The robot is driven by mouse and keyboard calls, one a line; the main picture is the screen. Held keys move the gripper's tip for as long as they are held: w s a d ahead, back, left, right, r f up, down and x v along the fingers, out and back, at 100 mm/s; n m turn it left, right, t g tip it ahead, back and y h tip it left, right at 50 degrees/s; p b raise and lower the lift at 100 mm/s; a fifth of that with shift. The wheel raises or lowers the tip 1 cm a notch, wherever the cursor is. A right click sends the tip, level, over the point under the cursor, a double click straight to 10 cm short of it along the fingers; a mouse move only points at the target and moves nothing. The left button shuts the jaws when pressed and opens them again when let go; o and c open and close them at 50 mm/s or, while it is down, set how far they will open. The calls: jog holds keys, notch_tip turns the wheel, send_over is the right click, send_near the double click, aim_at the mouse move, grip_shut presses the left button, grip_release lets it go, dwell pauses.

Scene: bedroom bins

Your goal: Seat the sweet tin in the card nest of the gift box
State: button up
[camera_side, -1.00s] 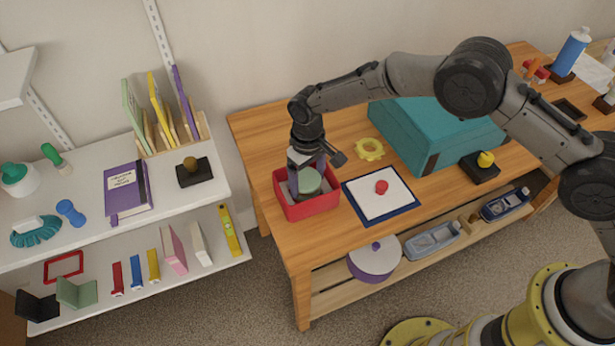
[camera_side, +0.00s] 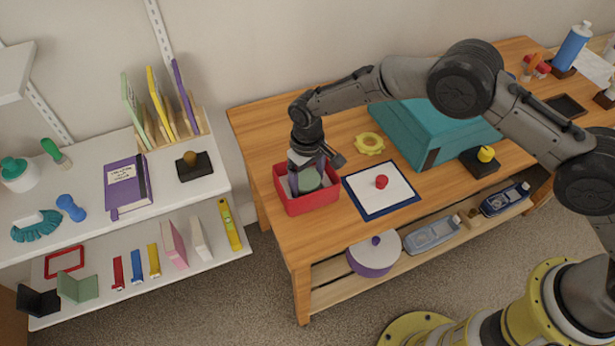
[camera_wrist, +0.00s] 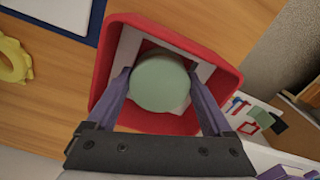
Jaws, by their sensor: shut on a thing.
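The sweet tin (camera_wrist: 160,86), round and pale green, is inside the open red gift box (camera_side: 316,202); the box also fills the middle of the wrist view (camera_wrist: 100,72). The white card nest (camera_wrist: 127,48) shows inside the box around the tin. My gripper (camera_side: 307,180) reaches down into the box, its two purple fingers shut on opposite sides of the tin. In the wrist view the tin sits near the middle of the box. Its underside is hidden, so I cannot tell whether it rests on the box floor.
A blue-edged white board (camera_side: 376,200) with a red knob (camera_side: 381,182) lies right of the box. A yellow ring (camera_side: 369,144) and a large teal case (camera_side: 425,135) are behind it. The white shelf (camera_side: 80,195) stands left, across a gap.

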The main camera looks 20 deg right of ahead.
aim_at(307, 179)
jog(key=o, duration=1.3)
jog(key=shift+f, duration=0.1)
notch_tip(307, 179, up, 14)
jog(key=shift+r, duration=0.1)
